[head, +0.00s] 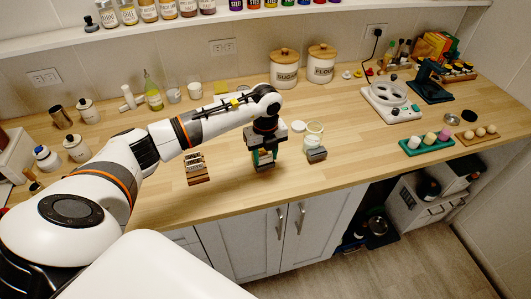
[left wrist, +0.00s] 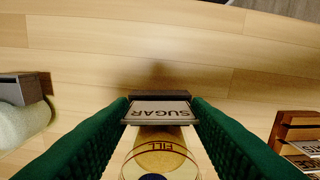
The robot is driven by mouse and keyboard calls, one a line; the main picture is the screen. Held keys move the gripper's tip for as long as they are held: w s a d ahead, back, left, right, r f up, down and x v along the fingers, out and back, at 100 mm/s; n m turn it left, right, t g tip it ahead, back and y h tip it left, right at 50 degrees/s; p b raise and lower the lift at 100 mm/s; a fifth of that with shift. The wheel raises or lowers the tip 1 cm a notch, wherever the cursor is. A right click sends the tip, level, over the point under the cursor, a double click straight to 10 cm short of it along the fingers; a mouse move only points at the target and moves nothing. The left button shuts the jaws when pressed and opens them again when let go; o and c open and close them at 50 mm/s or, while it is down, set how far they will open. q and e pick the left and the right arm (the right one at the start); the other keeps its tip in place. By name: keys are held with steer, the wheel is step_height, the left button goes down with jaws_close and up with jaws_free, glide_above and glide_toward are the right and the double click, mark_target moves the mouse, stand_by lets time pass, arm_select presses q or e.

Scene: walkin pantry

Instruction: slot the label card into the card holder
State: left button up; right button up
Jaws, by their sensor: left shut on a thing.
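My left gripper (left wrist: 160,112) has its two green fingers shut on a label card (left wrist: 160,112) reading SUGAR, upside down in the left wrist view. In the head view my left gripper (head: 264,158) points down low over the counter's front part. A dark block (left wrist: 160,95), which looks like a card holder, lies right at the card's far edge. I cannot tell whether the card is in its slot. A round yellowish jar top marked FILL (left wrist: 162,160) shows just below the card, partly cut off. My right gripper is not in view.
A wooden rack of label cards (head: 195,168) stands left of my gripper. A grey block (head: 316,154) beside a pale jar stands to the right. SUGAR and FLOUR canisters (head: 284,68) stand at the back. Bare counter (head: 235,185) lies in front.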

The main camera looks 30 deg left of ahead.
arm_select(q)
steer(key=shift+f+b, duration=0.6)
steer(key=shift+f, duration=0.35)
steer(key=o, duration=0.9)
steer(key=shift+o, duration=0.6)
step_height(320, 180, up, 12)
steer(key=b, duration=0.2)
steer(key=shift+b, duration=0.3)
